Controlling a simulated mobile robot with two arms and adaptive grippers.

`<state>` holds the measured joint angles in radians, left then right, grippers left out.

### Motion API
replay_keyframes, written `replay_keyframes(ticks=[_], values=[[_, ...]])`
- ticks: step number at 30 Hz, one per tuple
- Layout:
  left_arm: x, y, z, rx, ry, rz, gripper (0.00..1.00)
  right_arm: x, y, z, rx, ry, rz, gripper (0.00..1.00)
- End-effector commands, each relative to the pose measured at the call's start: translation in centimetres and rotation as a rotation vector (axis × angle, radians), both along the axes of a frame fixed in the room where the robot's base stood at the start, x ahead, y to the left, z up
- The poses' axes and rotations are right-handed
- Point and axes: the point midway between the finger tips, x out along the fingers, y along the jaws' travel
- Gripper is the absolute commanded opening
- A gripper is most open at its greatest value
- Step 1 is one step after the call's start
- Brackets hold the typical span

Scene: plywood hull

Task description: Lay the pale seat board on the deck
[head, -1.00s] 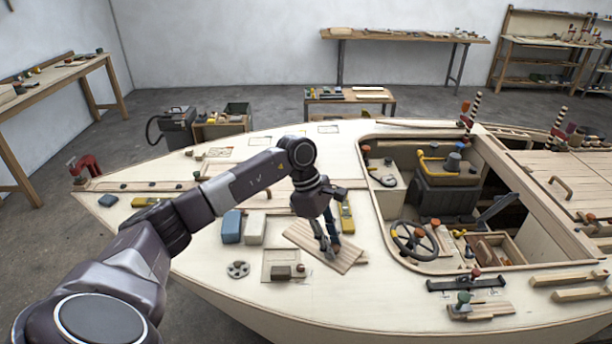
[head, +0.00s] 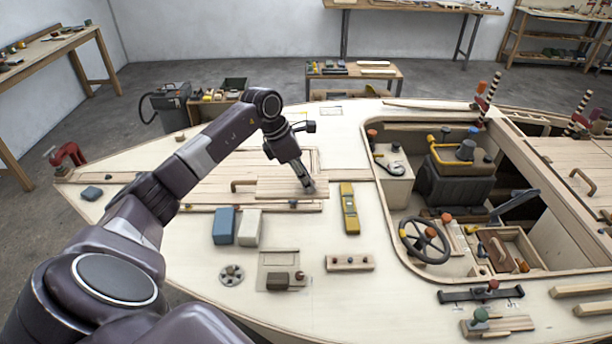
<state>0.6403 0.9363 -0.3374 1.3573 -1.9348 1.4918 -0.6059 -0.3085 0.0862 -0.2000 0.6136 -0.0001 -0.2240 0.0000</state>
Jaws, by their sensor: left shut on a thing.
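The pale seat board (head: 283,188) is a light slatted wooden panel over the far left part of the pale deck (head: 300,235). My left gripper (head: 307,187) points down and is shut on the board near its right end. The board looks roughly level and close to the deck, but I cannot tell whether it touches. Its outline merges with the pale wood around it. My right gripper is out of view.
A yellow level (head: 349,208) lies right of the gripper. A blue block (head: 225,226) and a cream block (head: 249,228) stand nearer. The open cockpit with a steering wheel (head: 425,240) is at the right. Bare deck lies between.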

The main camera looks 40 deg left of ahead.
Motion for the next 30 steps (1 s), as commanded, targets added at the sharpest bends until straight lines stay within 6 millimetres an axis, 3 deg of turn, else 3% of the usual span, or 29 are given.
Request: replay_keyframes(ticks=[2, 5, 15, 30], values=[[0.0, 0.0, -0.8, -0.001, -0.001, 0.000, 0.00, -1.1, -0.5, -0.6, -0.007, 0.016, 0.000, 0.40], [0.0, 0.0, -1.5, -0.001, -0.001, 0.000, 0.00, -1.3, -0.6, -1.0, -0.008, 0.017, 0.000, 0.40], [0.1, 0.0, -3.9, -0.001, -0.002, -0.001, 0.00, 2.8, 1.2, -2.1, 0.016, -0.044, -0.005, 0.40], [0.0, 0.0, -7.4, -0.001, -0.001, 0.000, 0.00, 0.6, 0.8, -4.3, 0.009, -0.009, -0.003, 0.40]])
